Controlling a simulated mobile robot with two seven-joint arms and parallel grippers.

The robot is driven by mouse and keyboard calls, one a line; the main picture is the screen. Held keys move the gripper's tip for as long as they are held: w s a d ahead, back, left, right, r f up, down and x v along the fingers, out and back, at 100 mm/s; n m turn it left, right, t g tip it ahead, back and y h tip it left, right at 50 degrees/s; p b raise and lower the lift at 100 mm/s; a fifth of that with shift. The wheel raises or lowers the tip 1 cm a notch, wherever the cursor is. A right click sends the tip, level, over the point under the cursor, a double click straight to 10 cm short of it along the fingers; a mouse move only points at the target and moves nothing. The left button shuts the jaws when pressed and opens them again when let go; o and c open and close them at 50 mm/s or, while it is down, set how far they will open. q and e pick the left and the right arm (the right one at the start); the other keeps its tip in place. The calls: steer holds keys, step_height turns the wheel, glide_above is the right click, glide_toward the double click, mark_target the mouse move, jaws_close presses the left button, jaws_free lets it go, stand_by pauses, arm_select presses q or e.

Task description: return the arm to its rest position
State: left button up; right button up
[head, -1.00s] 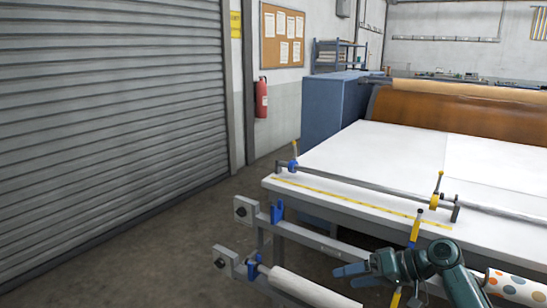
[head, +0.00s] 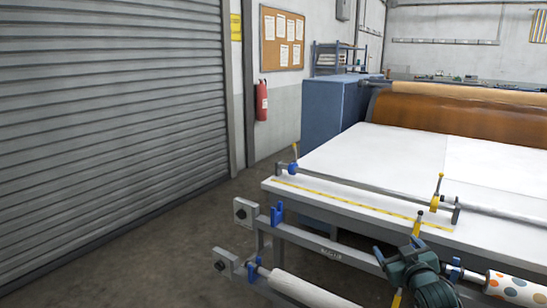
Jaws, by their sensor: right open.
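My right gripper (head: 378,256) is at the lower right of the head view, at the end of my dark teal arm. Its blue fingers are open and empty, and the wrist partly hides them. It is in front of the press's white table (head: 370,165), near the front rail. My left gripper does not show.
A white roller (head: 310,290) and a dotted roll (head: 515,289) lie in the front frame close to my arm. A rod with a yellow-handled clamp (head: 436,196) crosses the table edge. Bare floor (head: 150,255) is clear at the left, before the shutter (head: 110,120).

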steer(key=s+a+f+g+y, duration=0.1)
steer(key=s+a+f+g, duration=0.1)
steer(key=s+a+f, duration=0.45)
steer(key=s+a+f+g+y, duration=0.1)
steer(key=s+a+f+y, duration=0.15)
steer(key=s+f, duration=0.65)
steer(key=s+a+f+g, duration=0.1)
steer(key=s+a, duration=0.3)
steer(key=s, duration=0.6)
steer(key=s+a+f+g, duration=0.1)
steer(key=s+a, duration=0.3)
steer(key=s, duration=0.5)
steer(key=shift+s+f+g+y, duration=0.3)
steer(key=shift+s+f+y, duration=0.05)
steer(key=shift+f, duration=0.15)
steer(key=shift+a, duration=0.1)
